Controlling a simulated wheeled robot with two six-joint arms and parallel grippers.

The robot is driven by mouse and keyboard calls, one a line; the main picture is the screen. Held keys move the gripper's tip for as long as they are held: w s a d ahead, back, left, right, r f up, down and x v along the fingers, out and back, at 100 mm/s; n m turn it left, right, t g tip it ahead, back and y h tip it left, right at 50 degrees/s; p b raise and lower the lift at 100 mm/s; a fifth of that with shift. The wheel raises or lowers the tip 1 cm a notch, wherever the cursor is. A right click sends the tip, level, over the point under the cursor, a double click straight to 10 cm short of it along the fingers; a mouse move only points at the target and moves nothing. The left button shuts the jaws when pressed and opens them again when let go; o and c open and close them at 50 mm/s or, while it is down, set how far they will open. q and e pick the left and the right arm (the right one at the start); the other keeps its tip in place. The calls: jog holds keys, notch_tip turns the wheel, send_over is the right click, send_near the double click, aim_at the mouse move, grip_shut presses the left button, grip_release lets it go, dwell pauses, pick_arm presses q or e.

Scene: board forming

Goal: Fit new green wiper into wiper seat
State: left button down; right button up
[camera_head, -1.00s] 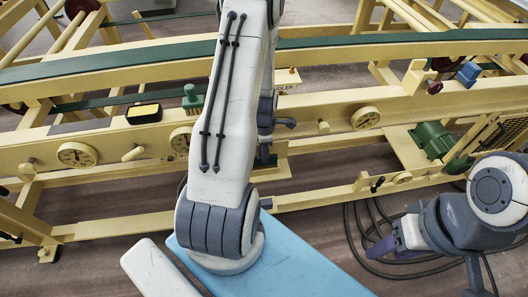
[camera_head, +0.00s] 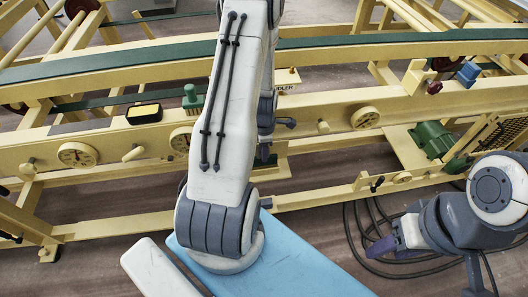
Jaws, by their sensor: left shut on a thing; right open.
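My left gripper (camera_head: 264,152) is at the middle of the yellow conveyor frame (camera_head: 340,110), mostly hidden behind my own white arm. Only dark parts of it show at the arm's right edge. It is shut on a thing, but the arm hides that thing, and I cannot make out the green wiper.
A long green belt (camera_head: 400,38) runs across the frame. Black cables (camera_head: 358,235) lie on the floor near my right gripper. Brown floor (camera_head: 110,225) is clear at lower left.

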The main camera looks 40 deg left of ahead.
aim_at(264, 165)
pick_arm(q)
jog(key=shift+f+b, duration=1.45)
jog(key=shift+f, duration=0.6)
jog(key=c, duration=0.7)
grip_release()
notch_tip(264, 165, up, 10)
jog(key=shift+r+p, duration=0.25)
jog(key=shift+p, duration=0.15)
